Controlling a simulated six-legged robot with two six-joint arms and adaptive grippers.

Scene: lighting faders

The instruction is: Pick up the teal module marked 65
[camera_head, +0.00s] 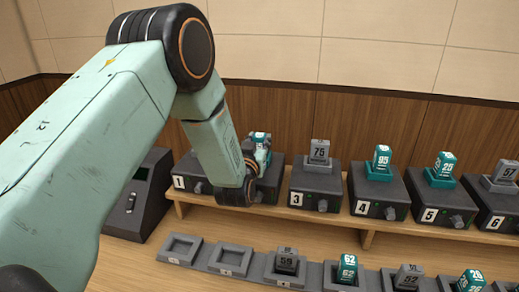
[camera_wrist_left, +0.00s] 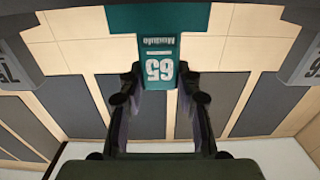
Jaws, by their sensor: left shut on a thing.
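The teal module marked 65 (camera_wrist_left: 158,70) shows in the left wrist view, its label upside down there. A wider dark teal part (camera_wrist_left: 155,18) is at its end, at the top of that view. My left gripper (camera_wrist_left: 160,92) has one finger on each side of the module and is shut on it. In the head view, my left gripper (camera_head: 254,160) is at the second unit along the shelf, and a teal module top (camera_head: 260,137) shows just behind it. My wrist hides much of the module and unit there. I cannot tell whether it is lifted. My right gripper is not in view.
The wooden shelf (camera_head: 290,212) carries a row of numbered dark units. A grey 75 module (camera_head: 319,152) stands on unit 3, and a teal 95 module (camera_head: 381,160) on unit 4. In front are grey trays, an empty one (camera_head: 180,249) at left, others holding modules such as teal 62 (camera_head: 347,268).

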